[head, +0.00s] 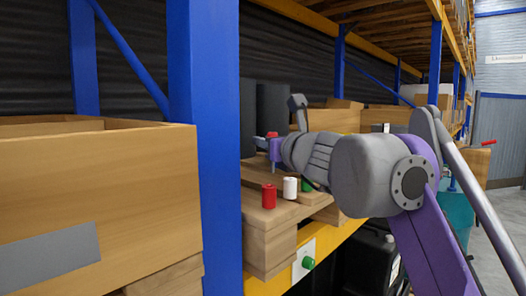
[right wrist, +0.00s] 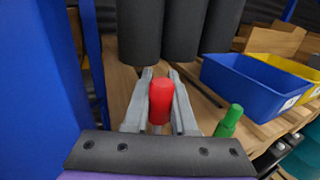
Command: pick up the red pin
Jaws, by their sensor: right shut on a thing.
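My right gripper (head: 273,148) reaches in from the right over the wooden shelf boards. It is shut on a red pin, a short red cylinder (right wrist: 160,101) that stands between its two grey fingers (right wrist: 160,95) in the right wrist view. In the head view a small bit of red (head: 271,134) shows at the fingertips; the rest there is hard to make out. Another red cylinder (head: 268,196) stands on a wooden block, apart from the gripper. My left gripper is not in view.
A white cylinder (head: 290,187) and a green one (head: 307,185) stand beside the second red cylinder. Dark cylinders (right wrist: 185,30) stand behind the gripper. A blue bin (right wrist: 255,88) lies to the right.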

